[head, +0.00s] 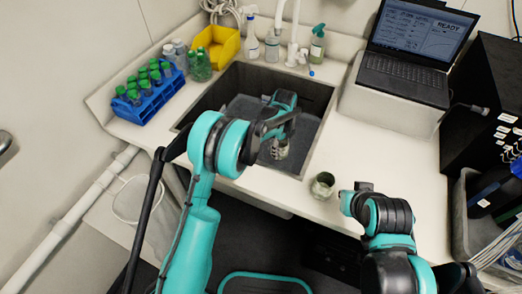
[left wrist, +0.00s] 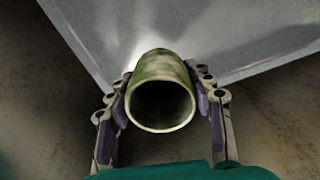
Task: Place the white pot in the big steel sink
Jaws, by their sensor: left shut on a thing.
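My left gripper (head: 281,141) reaches down into the big steel sink (head: 318,92), within its walls. In the left wrist view, its two fingers (left wrist: 162,108) are shut on the sides of a round pot (left wrist: 162,65), whitish with greenish mottling. The pot's round mouth faces the camera. In the head view the held pot (head: 280,153) is small and partly covered by the gripper, low in the sink near its front wall. I cannot tell whether it touches the sink floor. My right arm is at the right; its fingers do not show.
A small dark-mouthed cup (head: 322,185) stands on the counter right of the sink, close to my right arm. A blue rack (head: 150,100) of green-capped tubes, a yellow bin (head: 217,45) and bottles (head: 318,43) line the back. A laptop (head: 408,55) sits back right.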

